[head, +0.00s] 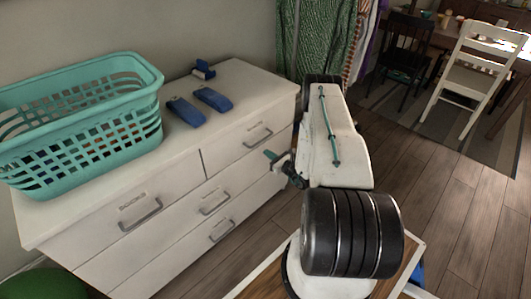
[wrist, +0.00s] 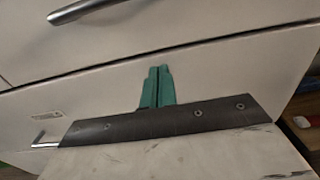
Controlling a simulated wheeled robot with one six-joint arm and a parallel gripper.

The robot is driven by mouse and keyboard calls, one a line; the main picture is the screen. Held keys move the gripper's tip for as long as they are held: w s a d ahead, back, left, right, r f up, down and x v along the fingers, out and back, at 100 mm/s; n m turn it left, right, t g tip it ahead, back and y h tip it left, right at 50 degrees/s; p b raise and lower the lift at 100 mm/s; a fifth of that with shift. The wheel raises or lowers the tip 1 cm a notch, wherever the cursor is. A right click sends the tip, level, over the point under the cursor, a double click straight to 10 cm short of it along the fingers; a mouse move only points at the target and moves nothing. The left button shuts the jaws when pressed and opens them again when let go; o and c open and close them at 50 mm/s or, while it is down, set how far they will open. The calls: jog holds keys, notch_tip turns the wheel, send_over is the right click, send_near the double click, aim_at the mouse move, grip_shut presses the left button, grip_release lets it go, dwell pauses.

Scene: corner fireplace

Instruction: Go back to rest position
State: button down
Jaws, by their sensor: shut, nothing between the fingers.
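My gripper (wrist: 158,86) shows in the wrist view as two green fingers pressed together, with nothing between them. It points at the white front of the dresser (wrist: 240,72). In the head view my gripper (head: 268,155) is small, at the left side of my arm, in front of the right end of the dresser (head: 190,160). My arm stands folded in the middle right of the head view and hides part of the dresser's right side. I cannot tell the exact gap between the fingertips and the drawer front.
A teal basket (head: 140,75) and several blue items, such as a blue clip-like piece (head: 212,99), sit on the dresser top. The drawers have metal handles (head: 214,205). A white chair (head: 470,75) and a dark chair (head: 402,50) stand at the back right. Wooden floor (head: 420,165) is clear at right.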

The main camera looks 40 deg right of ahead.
jog(key=s, duration=1)
jog(key=shift+s+d, duration=0.25)
jog(key=shift+s, duration=0.05)
jog(key=shift+f, duration=0.1)
jog(key=s+a+n+g+y, duration=0.1)
jog(key=a+y, duration=0.2)
jog(key=a, duration=0.2)
jog(key=s+a+r+n+g+y, duration=0.2)
jog(key=a+r+n+g+y, duration=0.45)
jog(key=r, duration=0.65)
jog(key=s+a+r+n+g+y, duration=0.2)
jog(key=a+r+n+g+y, duration=0.2)
jog(key=a+r+n+g, duration=0.6)
jog(key=s+a+r+n+h, duration=0.4)
jog(key=s+r+n, duration=0.2)
jog(key=r, duration=0.4)
jog(key=s+a+r+n+h, duration=0.5)
jog(key=s+r+n, duration=0.1)
jog(key=r, duration=0.4)
jog(key=s+a+r+n+h, duration=0.5)
jog(key=s+r+n, duration=0.1)
jog(key=r, duration=0.3)
jog(key=shift+s+r+t, duration=0.3)
jog(key=shift+r+t, duration=0.1)
jog(key=shift+t, duration=0.05)
